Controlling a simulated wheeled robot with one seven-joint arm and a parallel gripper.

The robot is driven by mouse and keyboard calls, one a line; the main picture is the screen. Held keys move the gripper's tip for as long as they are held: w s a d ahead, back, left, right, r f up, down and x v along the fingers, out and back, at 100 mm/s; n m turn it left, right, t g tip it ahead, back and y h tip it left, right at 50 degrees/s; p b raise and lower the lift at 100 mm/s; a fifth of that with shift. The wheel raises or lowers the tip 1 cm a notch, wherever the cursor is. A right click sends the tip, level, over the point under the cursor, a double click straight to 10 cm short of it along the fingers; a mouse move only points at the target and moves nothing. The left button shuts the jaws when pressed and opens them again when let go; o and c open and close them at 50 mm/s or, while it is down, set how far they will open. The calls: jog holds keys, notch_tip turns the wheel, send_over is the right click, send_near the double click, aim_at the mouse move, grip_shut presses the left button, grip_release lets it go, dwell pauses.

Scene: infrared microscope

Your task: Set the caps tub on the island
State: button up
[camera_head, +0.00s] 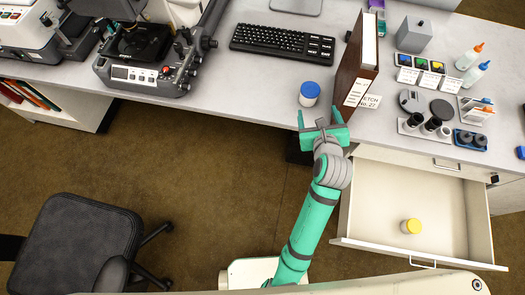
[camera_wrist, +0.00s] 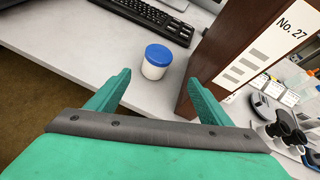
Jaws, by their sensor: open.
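A small white tub with a blue lid (camera_head: 309,93) stands upright near the desk's front edge; it also shows in the wrist view (camera_wrist: 157,61). A second small tub with a yellow lid (camera_head: 410,227) stands in the open drawer. I see no label telling which is the caps tub. My gripper (camera_head: 319,115) is open and empty at the desk's front edge, just short of the blue-lidded tub. In the wrist view the tub lies beyond and between the two fingertips (camera_wrist: 159,78), apart from both. I cannot identify the island.
A tall brown binder (camera_head: 357,65) stands right of the blue-lidded tub, close to my right finger. A keyboard (camera_head: 282,43) lies behind. The open drawer (camera_head: 375,205) juts out right of my arm. A dark chair (camera_head: 75,245) stands on the floor at left.

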jog(key=s+a+f+n+t, duration=0.1)
jog(key=s+a+f+n, duration=0.3)
jog(key=s+n, duration=0.4)
jog(key=s+a+f+n, duration=0.3)
jog(key=s+n, duration=0.3)
jog(key=n, duration=0.4)
jog(key=s+a+r+n+t, duration=0.1)
jog(key=s+a+r+n, duration=0.1)
jog(key=s+a+n, duration=0.4)
jog(key=s+a+r+n+t+y, duration=0.1)
jog(key=s+a+r+n, duration=0.1)
jog(key=s+a+n, duration=0.5)
jog(key=s+n, duration=0.4)
jog(key=shift+r+y, duration=0.3)
